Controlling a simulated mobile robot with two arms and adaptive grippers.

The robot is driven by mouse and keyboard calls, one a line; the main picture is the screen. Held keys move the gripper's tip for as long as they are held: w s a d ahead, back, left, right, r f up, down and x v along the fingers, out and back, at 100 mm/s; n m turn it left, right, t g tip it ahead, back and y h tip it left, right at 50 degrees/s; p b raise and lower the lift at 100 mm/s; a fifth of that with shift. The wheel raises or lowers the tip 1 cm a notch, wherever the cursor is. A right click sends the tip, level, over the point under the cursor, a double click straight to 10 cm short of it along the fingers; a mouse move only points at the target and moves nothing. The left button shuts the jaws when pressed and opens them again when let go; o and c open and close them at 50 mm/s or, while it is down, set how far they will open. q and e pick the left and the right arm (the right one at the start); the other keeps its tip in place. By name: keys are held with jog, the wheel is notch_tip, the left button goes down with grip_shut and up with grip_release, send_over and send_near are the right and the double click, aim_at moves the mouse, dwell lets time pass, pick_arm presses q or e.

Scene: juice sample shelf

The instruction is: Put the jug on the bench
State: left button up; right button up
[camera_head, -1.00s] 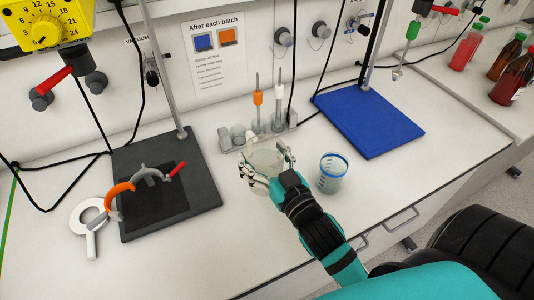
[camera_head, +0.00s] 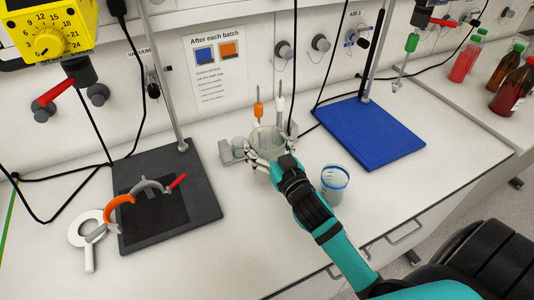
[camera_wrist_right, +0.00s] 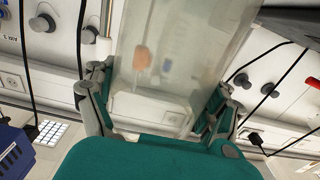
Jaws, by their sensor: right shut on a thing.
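The jug (camera_head: 268,137) is a clear, slightly cloudy vessel in my right gripper (camera_head: 265,160), over the middle of the bench (camera_head: 270,235). In the right wrist view the jug (camera_wrist_right: 185,50) stands large between the two fingers of my right gripper (camera_wrist_right: 155,110), which are shut on its sides. The jug looks roughly upright. The hand hides its lower part in the head view, so I cannot tell whether its base touches the bench. My left gripper is not in view.
A grey rack (camera_head: 232,150) with orange and white tools stands right behind the jug. A blue-rimmed beaker (camera_head: 334,183) is close on the right. A blue board (camera_head: 370,135) lies further right, a dark stand base (camera_head: 190,215) left. The front bench is clear.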

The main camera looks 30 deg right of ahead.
aim_at(261, 145)
notch_tip(261, 145, down, 3)
jog(key=shift+r, duration=0.1)
dwell(0.3)
jog(key=o, duration=1.5)
jog(key=shift+s, duration=0.1)
jog(key=s+b, duration=0.1)
jog(key=s, duration=0.6)
jog(key=s+b, duration=0.1)
jog(key=s, duration=0.3)
jog(key=shift+s+a+b, duration=0.15)
jog(key=shift+a+b, duration=0.2)
jog(key=shift+s, duration=0.3)
